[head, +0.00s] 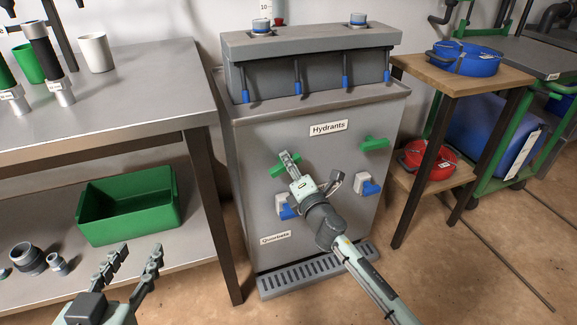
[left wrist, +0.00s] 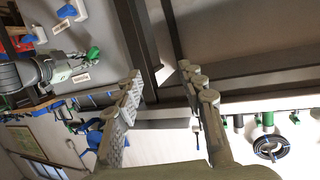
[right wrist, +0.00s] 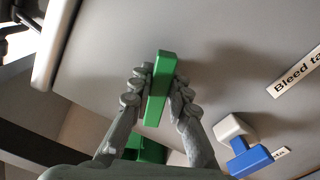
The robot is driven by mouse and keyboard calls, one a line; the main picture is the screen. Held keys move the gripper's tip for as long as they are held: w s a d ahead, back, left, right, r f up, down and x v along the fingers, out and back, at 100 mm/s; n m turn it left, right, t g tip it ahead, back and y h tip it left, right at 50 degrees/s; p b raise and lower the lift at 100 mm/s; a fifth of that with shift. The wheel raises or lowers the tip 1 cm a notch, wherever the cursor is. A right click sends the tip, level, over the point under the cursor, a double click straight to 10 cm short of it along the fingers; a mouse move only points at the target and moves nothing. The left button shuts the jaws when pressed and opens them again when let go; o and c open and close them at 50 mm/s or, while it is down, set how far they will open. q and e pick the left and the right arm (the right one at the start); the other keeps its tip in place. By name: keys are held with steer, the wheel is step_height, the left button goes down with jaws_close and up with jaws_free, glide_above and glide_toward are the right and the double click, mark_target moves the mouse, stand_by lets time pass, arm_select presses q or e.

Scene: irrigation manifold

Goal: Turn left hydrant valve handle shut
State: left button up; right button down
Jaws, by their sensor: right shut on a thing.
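The left hydrant valve handle (head: 278,170) is a green bar on the front of the grey cabinet (head: 250,150), slanting up to the right and partly hidden by my right gripper. My right gripper (head: 288,158) is shut on it. In the right wrist view the green handle (right wrist: 158,90) stands between the two fingers (right wrist: 160,88), its far end sticking out past them. My left gripper (head: 133,262) is open and empty, low at the left in front of the workbench; its spread fingers also show in the left wrist view (left wrist: 165,95).
A second green handle (head: 374,143) is on the right of the cabinet. Blue taps (head: 369,187) sit below the handles. A grated drain (head: 318,271) is at the cabinet's foot. A workbench (head: 150,95) with a green bin (head: 130,212) stands left, a wooden stand (head: 470,75) right.

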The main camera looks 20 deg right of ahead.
steer(key=m, duration=0.2)
steer(key=shift+f+m, duration=0.15)
steer(key=shift+m, duration=0.15)
arm_select(q)
steer(key=shift+w+d+r+t+h, duration=0.1)
steer(key=shift+d+r+t+h, duration=0.25)
steer(key=shift+r, duration=0.35)
steer(key=shift+w+d+r+t+h, duration=0.15)
steer(key=shift+d+r+t, duration=0.25)
steer(key=shift+r, duration=0.3)
arm_select(e)
steer(key=shift+f+m, duration=0.1)
steer(key=shift+m, duration=1.2)
arm_select(q)
steer(key=shift+s, duration=0.1)
arm_select(e)
steer(key=c, duration=1.4)
jaws_free()
steer(key=s, duration=1.2)
steer(key=shift+d, duration=0.25)
